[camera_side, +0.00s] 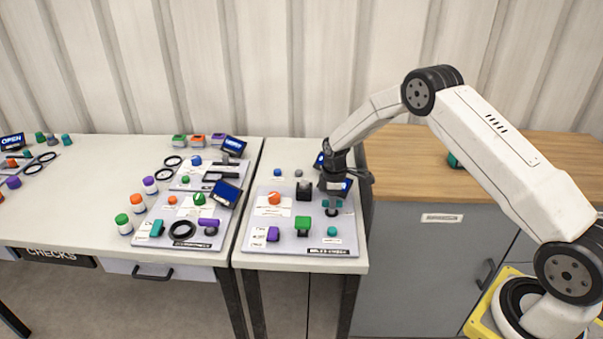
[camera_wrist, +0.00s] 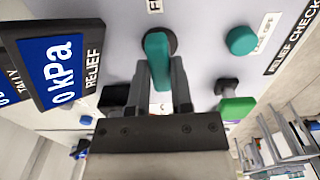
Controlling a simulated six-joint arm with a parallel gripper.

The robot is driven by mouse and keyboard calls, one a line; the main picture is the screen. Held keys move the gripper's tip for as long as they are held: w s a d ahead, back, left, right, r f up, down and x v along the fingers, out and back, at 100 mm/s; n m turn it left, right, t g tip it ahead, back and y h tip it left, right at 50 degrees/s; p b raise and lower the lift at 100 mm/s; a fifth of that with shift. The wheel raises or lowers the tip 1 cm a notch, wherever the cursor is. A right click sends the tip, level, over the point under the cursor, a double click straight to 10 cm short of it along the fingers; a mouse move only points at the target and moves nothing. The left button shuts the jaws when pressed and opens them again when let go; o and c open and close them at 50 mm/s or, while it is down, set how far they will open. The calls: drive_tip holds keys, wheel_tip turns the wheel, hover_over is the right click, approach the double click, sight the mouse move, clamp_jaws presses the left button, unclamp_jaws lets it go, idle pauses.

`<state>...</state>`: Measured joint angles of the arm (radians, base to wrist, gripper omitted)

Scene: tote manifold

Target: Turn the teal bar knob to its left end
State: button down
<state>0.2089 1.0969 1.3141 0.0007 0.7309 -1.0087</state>
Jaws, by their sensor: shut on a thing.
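The teal bar knob (camera_wrist: 157,58) shows in the wrist view at the top middle, on a dark round base on the grey panel (camera_wrist: 198,50). My gripper (camera_wrist: 163,75) has its two dark fingers on either side of the bar, shut on it. In the side view my gripper (camera_side: 333,201) points down over the right part of the panel (camera_side: 255,245). There the teal bar knob (camera_side: 326,203) is partly hidden by the fingers.
A display (camera_wrist: 68,72) reading 0 kPa, RELIEF, stands close at the left in the wrist view. A round teal button (camera_wrist: 242,40) and a green knob (camera_wrist: 238,106) sit to the right. Orange (camera_side: 274,198) and purple (camera_side: 272,233) controls share the panel. Another table with panels stands left.

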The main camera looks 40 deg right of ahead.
drive_tip(key=c, duration=0.5)
unclamp_jaws()
drive_tip(key=shift+r, duration=0.15)
drive_tip(key=shift+r, duration=3.75)
drive_tip(key=shift+s+r, duration=0.1)
drive_tip(key=shift+s+a+r, duration=0.15)
drive_tip(key=shift+a, duration=0.05)
drive_tip(key=s+a+r+m+t, duration=0.1)
drive_tip(key=s+a+r+m, duration=0.1)
drive_tip(key=s, duration=0.6)
drive_tip(key=s+a+r+m, duration=0.3)
drive_tip(key=s+a+m, duration=0.1)
drive_tip(key=s, duration=0.4)
drive_tip(key=s+a+r+m+t, duration=0.1)
drive_tip(key=s+a+r+m, duration=0.2)
drive_tip(key=s+a, duration=0.2)
drive_tip(key=shift+s+r+t, duration=0.2)
drive_tip(key=shift+s+t, duration=0.1)
drive_tip(key=shift+s, duration=1.6)
